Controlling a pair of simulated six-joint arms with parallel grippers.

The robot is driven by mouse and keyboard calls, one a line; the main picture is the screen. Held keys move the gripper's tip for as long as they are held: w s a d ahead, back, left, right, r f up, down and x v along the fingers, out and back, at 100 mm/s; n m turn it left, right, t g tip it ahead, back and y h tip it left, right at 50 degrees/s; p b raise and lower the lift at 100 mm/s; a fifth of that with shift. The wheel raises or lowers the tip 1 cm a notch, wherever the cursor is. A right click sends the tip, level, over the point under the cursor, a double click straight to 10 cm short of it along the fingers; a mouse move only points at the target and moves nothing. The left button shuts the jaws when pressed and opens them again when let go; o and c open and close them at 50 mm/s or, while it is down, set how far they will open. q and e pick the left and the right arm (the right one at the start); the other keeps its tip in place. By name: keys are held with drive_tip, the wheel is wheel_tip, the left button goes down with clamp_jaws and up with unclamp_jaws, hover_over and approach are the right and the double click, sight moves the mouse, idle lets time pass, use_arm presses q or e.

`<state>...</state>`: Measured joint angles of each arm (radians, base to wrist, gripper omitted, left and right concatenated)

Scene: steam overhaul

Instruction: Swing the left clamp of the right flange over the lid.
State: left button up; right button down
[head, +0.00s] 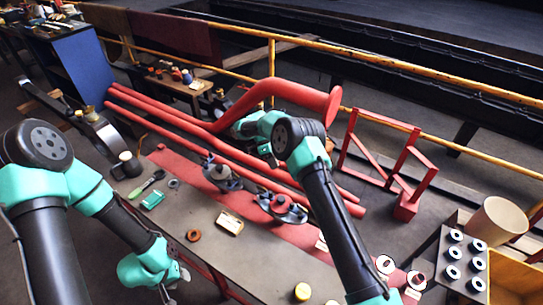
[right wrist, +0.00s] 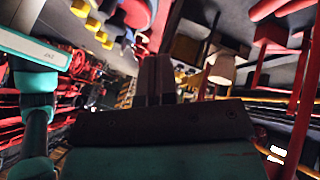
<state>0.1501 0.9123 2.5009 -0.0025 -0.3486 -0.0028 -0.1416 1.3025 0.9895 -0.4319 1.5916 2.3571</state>
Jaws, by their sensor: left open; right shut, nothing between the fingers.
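The right flange (head: 281,208) stands on the red strip of the bench in the head view, with a dark body and a reddish top. Its clamps are small and dark, and I cannot tell how the left one is turned. The left flange (head: 222,178) is beside it, up and to the left. My left gripper (head: 174,284) is open and low at the bench's front left, well away from the right flange. My right gripper is beyond the flanges, mostly hidden by its own arm in the head view. In the right wrist view its fingers (right wrist: 155,78) are shut and empty.
Red pipes (head: 190,125) run behind the flanges. A rack of white-topped rollers (head: 452,271) stands at the right.

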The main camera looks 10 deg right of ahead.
drive_tip(key=shift+d+v, duration=0.15)
drive_tip(key=shift+v, duration=0.75)
drive_tip(key=shift+d+v, duration=0.2)
drive_tip(key=shift+v, duration=0.7)
drive_tip(key=shift+w, duration=0.1)
drive_tip(key=s+d+f+n+t+y, duration=0.2)
drive_tip(key=s+d+f+n+t, duration=0.15)
drive_tip(key=n, duration=0.35)
drive_tip(key=s+d+n+t+y, duration=0.1)
drive_tip(key=s+n+t, duration=0.1)
drive_tip(key=s+n, duration=0.3)
drive_tip(key=s+d+n+t+y, duration=0.1)
drive_tip(key=s+n+y, duration=0.1)
drive_tip(key=s+n, duration=0.2)
drive_tip(key=s+d+n+t+y, duration=0.1)
drive_tip(key=s+n+t+y, duration=0.1)
drive_tip(key=s+n, duration=0.3)
drive_tip(key=shift+s+d+f+n+t, duration=0.1)
drive_tip(key=shift+s+f+n+t, duration=0.1)
drive_tip(key=shift+s, duration=0.5)
drive_tip(key=shift+s+f+n+t, duration=0.1)
drive_tip(key=shift+s+f+t, duration=0.05)
drive_tip(key=shift+s, duration=0.6)
drive_tip(key=s+f, duration=0.3)
drive_tip(key=s, duration=0.5)
drive_tip(key=s+a+f+m+g, duration=0.1)
drive_tip(key=s+f, duration=0.3)
drive_tip(key=s, duration=0.5)
drive_tip(key=shift+s+f+g, duration=0.2)
drive_tip(key=shift+f+g, duration=0.1)
